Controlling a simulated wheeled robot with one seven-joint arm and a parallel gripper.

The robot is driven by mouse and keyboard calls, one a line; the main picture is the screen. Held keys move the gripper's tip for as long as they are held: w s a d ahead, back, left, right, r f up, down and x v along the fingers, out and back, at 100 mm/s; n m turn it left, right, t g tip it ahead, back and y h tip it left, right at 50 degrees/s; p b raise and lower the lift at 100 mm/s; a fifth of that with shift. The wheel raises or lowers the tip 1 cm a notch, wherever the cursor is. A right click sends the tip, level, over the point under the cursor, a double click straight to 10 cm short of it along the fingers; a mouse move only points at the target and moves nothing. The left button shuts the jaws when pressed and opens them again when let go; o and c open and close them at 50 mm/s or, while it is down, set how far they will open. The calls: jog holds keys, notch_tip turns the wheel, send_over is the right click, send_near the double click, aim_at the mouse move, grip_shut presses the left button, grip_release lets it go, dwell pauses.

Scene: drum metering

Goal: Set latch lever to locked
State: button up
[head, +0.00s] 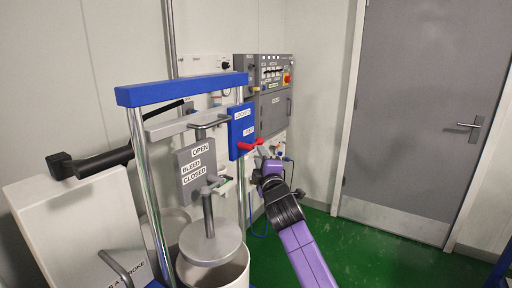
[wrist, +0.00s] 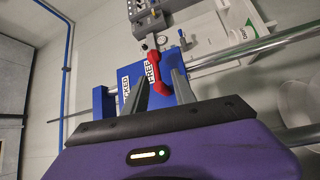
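The latch lever is a red handle (head: 248,146) on a blue plate (head: 240,122) labelled LOCKED above and FREE below. The lever sits at the FREE label and sticks out to the right in the head view. In the wrist view the red lever (wrist: 152,82) lies between my two grey fingers, beside the FREE label, with the blue plate (wrist: 125,98) behind. My gripper (head: 262,152) is at the lever's outer end; it also shows in the wrist view (wrist: 160,76). The fingers are apart, with a gap visible beside the lever. Whether either finger touches it is unclear.
A grey OPEN/BLEED/CLOSED plate (head: 194,168) and a blue-topped frame (head: 182,89) with steel posts stand left of the lever. A grey control panel (head: 264,75) is on the wall behind. Green floor (head: 330,235) is clear before the grey door (head: 425,110).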

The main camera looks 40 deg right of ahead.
aim_at(256, 142)
jog(key=shift+r+x, duration=0.15)
jog(key=shift+x, duration=1.95)
jog(key=shift+r+x, duration=0.15)
jog(key=shift+x, duration=1.9)
jog(key=shift+s+d, duration=0.15)
jog(key=shift+d, duration=0.05)
grip_shut()
jog(key=shift+f, duration=0.1)
